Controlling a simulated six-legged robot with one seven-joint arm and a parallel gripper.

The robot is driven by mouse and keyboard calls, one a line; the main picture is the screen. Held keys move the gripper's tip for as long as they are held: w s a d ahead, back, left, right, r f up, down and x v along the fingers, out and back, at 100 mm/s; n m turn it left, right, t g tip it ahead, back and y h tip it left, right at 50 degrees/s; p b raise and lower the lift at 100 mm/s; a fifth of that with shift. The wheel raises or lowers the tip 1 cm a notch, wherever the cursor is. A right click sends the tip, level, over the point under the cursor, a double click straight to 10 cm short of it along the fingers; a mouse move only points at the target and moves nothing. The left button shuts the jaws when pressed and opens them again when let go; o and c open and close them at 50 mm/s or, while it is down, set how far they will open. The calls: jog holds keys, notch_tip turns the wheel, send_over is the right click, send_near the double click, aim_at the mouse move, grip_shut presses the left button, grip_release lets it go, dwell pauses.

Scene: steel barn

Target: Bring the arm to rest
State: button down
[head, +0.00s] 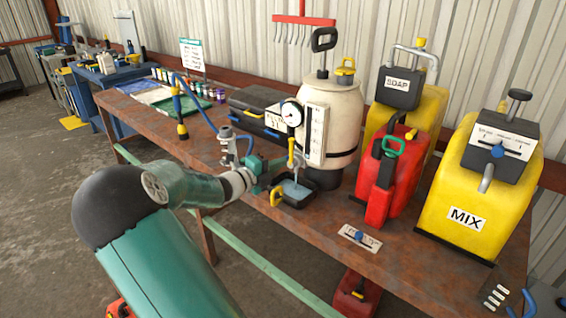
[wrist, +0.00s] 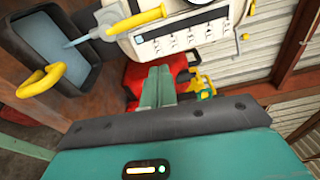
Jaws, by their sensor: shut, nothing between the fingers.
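My arm reaches from the lower left over the near edge of the rusty workbench. My gripper (head: 262,172) is in front of the cream pump tank (head: 330,110) and just left of a small black tray (head: 287,203) with bluish contents and a yellow handle. In the wrist view its two green fingers (wrist: 159,88) are together, with nothing between them. The tray (wrist: 65,82) also shows there at upper left. The red can (wrist: 132,82) is behind the fingers. Whether the gripper touches anything is hard to tell.
A red can (head: 392,175), a yellow SOAP container (head: 432,108) and a yellow MIX container (head: 475,195) stand to the right. A grey case (head: 255,105) lies behind the gripper. A clamp-like stand (head: 228,145) is close by on the left.

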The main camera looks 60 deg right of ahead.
dwell(0.5)
jog(key=s+a+f+m+t+y, duration=0.15)
jog(key=a+m+y, duration=0.35)
jog(key=a+m, duration=0.5)
jog(key=a+f+m+t+y, duration=0.2)
jog(key=a+m+t+y, duration=0.15)
jog(key=a+m, duration=0.65)
jog(key=s+a+r+m+t+y, duration=0.2)
jog(key=a+m, duration=0.2)
jog(key=a, duration=0.6)
jog(key=s+a+r+m+t+y, duration=0.2)
jog(key=a+r+m+y, duration=0.1)
jog(key=a, duration=0.7)
jog(key=s+a+r+m+t+y, duration=0.1)
jog(key=s+a+r+m+y, duration=0.1)
jog(key=a, duration=0.8)
jog(key=m+y, duration=0.1)
jog(key=m, duration=0.1)
jog(key=shift+r+m+t, duration=0.25)
jog(key=shift+m+t, duration=0.05)
jog(key=shift+t, duration=0.1)
jog(key=shift+s+d+y, duration=0.1)
jog(key=shift+d+y, duration=0.15)
